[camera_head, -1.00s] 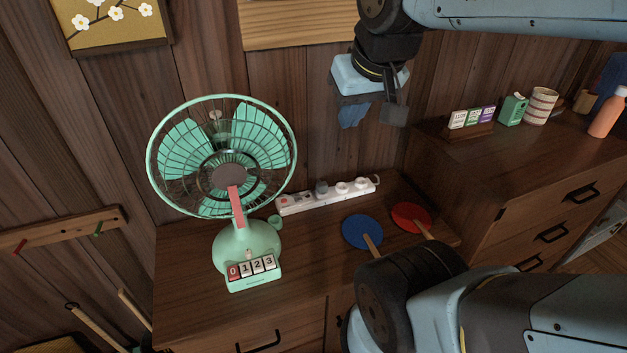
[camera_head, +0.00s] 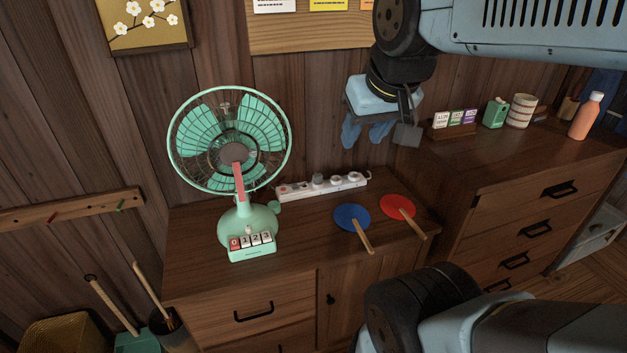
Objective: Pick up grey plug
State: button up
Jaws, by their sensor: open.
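The grey plug (camera_head: 318,180) sits in the white power strip (camera_head: 294,190), which lies at the back of the wooden cabinet top (camera_head: 300,232). It is small and its details are hard to tell. My gripper (camera_head: 365,138) hangs from my arm, above and to the right of the plug in the picture. Its two blue fingers point down and are apart, with nothing between them. It does not touch the plug or the strip.
A green fan (camera_head: 240,215) stands left of the strip. A blue paddle fan (camera_head: 351,217) and a red one (camera_head: 397,206) lie in front of it. A taller chest (camera_head: 490,165) on the right bears several small items. A plank wall stands behind.

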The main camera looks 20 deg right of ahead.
aim_at(317, 178)
jog(key=u, duration=0.7)
jog(key=k, duration=0.6)
jog(key=z, duration=0.75)
jog(key=i, duration=1)
jog(key=u, duration=0.05)
